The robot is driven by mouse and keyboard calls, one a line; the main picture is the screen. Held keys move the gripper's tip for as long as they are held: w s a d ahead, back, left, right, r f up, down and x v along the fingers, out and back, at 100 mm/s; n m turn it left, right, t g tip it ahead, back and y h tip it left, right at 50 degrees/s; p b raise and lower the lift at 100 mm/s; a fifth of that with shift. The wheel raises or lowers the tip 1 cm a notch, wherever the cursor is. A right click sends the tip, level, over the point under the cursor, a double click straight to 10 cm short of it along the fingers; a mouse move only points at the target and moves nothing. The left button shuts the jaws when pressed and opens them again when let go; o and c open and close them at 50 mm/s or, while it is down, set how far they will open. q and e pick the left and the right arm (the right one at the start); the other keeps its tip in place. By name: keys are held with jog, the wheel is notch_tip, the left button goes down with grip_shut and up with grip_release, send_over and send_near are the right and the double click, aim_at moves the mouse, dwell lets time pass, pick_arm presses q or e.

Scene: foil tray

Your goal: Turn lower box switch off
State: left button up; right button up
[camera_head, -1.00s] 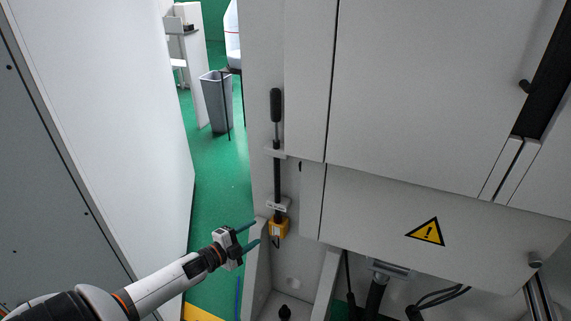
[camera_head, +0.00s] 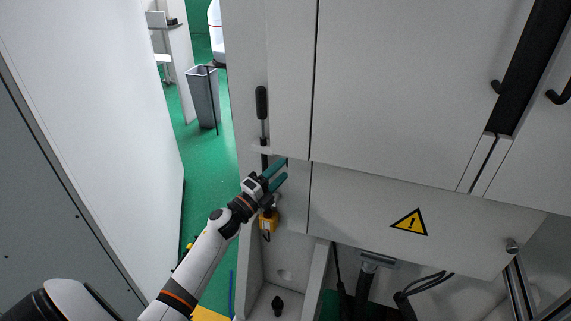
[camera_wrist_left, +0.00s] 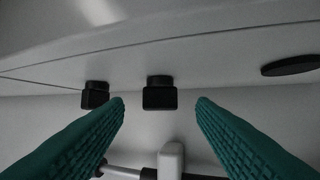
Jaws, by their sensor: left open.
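My left gripper (camera_head: 283,170) is open, its two teal fingers pointing at the cabinet side beside the lower panel. In the left wrist view the gripper (camera_wrist_left: 160,108) has nothing between its fingers. Ahead of the gap is a black square knob (camera_wrist_left: 159,94), apart from both fingers. A second black knob (camera_wrist_left: 95,96) is at the left, near the left fingertip. I cannot tell which is the lower box switch. My right gripper is out of view.
A black-handled rod (camera_head: 262,104) stands upright above the gripper. The lower panel with a warning sign (camera_head: 409,222) is to the right. A black oval piece (camera_wrist_left: 291,65) sits right in the wrist view. Green floor lies left, with a grey bin (camera_head: 203,96).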

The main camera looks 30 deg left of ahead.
aim_at(288, 164)
pick_arm(q)
jog(key=shift+x, duration=1.5)
jog(key=shift+c, duration=0.2)
jog(key=c, duration=0.9)
jog(key=shift+r+p, duration=0.15)
jog(key=shift+p, duration=0.35)
jog(key=shift+c, duration=0.2)
jog(key=n+g+p, duration=0.1)
jog(key=g+p, duration=0.2)
jog(key=p, duration=0.6)
jog(key=shift+r+y, duration=0.15)
jog(key=shift+y, duration=0.25)
